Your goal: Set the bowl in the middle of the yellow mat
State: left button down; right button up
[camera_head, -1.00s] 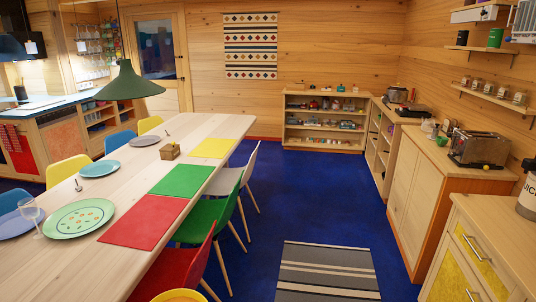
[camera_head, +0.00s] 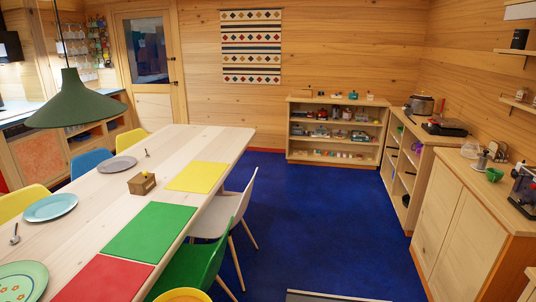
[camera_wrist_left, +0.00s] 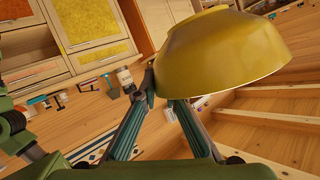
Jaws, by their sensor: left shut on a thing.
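The yellow bowl (camera_wrist_left: 220,50) fills the upper right of the left wrist view. My left gripper (camera_wrist_left: 162,90) is shut on the bowl at its edge. In the head view a part of the bowl (camera_head: 181,295) shows at the bottom edge, beside the near part of the long table. The yellow mat (camera_head: 197,177) lies flat and empty on the table's right side, beyond the green mat. The left gripper is out of sight in the head view. My right gripper is in neither view.
A green mat (camera_head: 150,232) and a red mat (camera_head: 103,279) lie on the table (camera_head: 115,195). A wooden box (camera_head: 142,184) stands left of the yellow mat. A green chair (camera_head: 195,270) and a white chair (camera_head: 238,212) line the right side. Blue floor (camera_head: 310,200) is open there.

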aim_at(199, 175)
jog(key=i, duration=1.6)
jog(key=i+u, duration=0.15)
jog(key=i, duration=0.4)
jog(key=i+l+u, duration=0.15)
jog(key=i, duration=0.35)
jog(key=i+l+u, duration=0.15)
jog(key=i, duration=0.4)
jog(key=i+l+u, duration=0.35)
jog(key=i, duration=0.2)
